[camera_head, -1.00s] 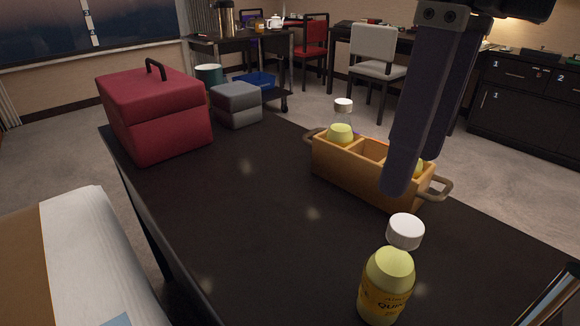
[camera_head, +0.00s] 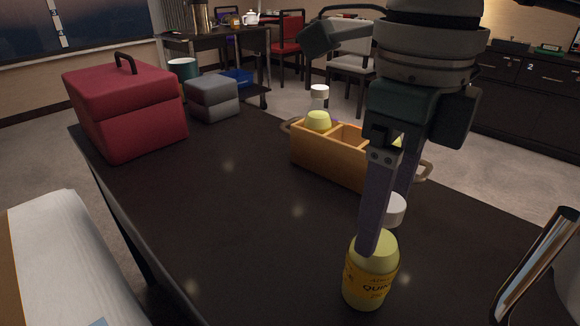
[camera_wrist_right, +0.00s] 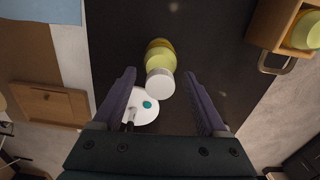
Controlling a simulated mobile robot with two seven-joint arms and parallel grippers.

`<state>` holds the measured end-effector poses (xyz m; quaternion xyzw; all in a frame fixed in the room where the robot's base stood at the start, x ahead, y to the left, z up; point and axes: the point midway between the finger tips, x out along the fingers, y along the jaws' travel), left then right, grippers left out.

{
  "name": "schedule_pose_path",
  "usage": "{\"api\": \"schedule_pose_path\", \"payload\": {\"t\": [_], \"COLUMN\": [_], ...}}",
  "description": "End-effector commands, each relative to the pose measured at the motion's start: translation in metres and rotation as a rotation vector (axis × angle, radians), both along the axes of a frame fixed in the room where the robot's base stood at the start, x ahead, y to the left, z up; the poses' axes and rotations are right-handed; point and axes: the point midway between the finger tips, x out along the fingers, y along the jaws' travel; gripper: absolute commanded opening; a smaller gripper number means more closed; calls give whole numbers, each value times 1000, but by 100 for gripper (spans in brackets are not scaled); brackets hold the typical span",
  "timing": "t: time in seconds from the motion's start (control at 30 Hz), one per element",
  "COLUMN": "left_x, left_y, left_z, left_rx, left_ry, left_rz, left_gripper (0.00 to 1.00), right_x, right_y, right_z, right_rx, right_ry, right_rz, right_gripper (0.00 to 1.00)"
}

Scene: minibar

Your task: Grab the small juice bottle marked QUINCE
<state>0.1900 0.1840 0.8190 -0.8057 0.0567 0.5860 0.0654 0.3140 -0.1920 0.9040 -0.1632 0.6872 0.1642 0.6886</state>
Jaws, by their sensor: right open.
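The small juice bottle marked QUIN-, its last letters cut off (camera_head: 370,285), stands upright on the dark table, with yellow juice and a white cap. My right gripper (camera_head: 385,225) is pointing down over it, open; one finger hides part of the bottle's neck and cap. In the right wrist view the bottle (camera_wrist_right: 160,65) lies ahead, its white cap near the space between the two open fingers (camera_wrist_right: 165,95). Nothing is held. My left gripper is not in view.
A wooden caddy (camera_head: 325,162) with side handles holds other yellow bottles behind the gripper. A red box (camera_head: 125,110) and a grey box (camera_head: 212,100) stand at the table's far left. A shiny metal object (camera_head: 535,265) is at the right edge. The table left of the bottle is clear.

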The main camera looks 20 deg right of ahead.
Motion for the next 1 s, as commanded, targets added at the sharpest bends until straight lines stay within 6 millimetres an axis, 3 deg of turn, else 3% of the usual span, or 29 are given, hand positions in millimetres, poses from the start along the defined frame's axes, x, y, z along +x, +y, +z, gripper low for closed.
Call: {"api": "schedule_pose_path", "payload": {"t": [0.1, 0.77, 1.0], "left_x": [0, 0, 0], "left_y": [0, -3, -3], "left_z": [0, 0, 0], "left_rx": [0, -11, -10], "left_ry": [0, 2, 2], "left_rz": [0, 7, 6], "left_gripper": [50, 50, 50], "right_x": [0, 0, 0], "right_y": [0, 0, 0], "right_z": [0, 1, 1], "right_rx": [0, 1, 1], "right_ry": [0, 0, 0], "right_rz": [0, 0, 0], "right_gripper": [74, 0, 0]}}
